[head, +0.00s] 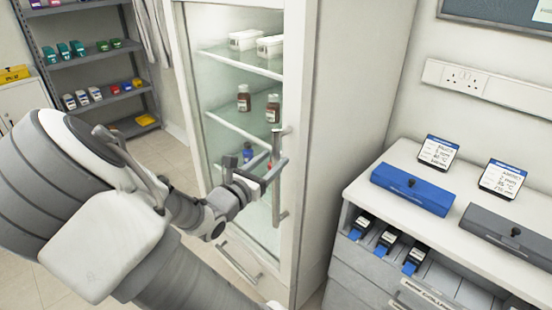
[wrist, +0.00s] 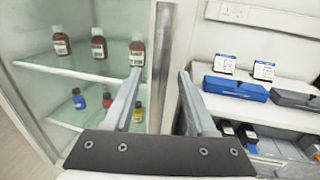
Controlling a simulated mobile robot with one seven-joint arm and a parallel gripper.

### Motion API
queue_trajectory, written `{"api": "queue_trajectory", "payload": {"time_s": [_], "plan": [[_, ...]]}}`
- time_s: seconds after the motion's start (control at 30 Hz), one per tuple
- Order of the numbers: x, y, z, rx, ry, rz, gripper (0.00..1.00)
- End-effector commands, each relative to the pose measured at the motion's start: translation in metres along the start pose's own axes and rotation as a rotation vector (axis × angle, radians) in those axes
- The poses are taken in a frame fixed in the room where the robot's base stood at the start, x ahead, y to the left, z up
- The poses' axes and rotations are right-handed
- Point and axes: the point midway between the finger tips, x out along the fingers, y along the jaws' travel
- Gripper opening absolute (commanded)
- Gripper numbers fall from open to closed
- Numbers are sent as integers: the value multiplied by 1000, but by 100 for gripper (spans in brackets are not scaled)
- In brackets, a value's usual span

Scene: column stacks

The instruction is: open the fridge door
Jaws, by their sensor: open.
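The fridge (head: 340,120) is a tall white cabinet with a glass door (head: 225,110), which looks shut. A vertical grey bar handle (head: 280,205) stands at the door's right edge in the head view. My gripper (head: 268,170) is open at the handle, at about its middle height. In the wrist view my gripper (wrist: 160,75) has its two fingers spread, and an upright pale bar (wrist: 160,45) shows between them. I cannot tell whether that bar is the handle or the door frame, or whether a finger touches it. The glass door also fills the left of the wrist view (wrist: 40,90).
Brown bottles (head: 243,98) and white boxes stand on shelves behind the glass. A counter (head: 400,160) with a blue box (head: 412,190) and a grey box stands right of the fridge. A lower bar handle (head: 240,262) is below the door. Shelving stands at the back left.

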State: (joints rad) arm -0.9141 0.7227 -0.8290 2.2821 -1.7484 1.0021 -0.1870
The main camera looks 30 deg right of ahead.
Motion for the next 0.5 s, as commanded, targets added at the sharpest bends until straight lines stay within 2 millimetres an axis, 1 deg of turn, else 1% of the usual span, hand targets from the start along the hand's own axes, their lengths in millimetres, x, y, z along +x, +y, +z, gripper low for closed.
{"api": "queue_trajectory", "payload": {"time_s": [0.03,0.2,0.5], "plan": [[8,0,0,0,-1,-2,57],[21,0,0,0,0,0,57],[23,0,0,0,0,0,57]]}}
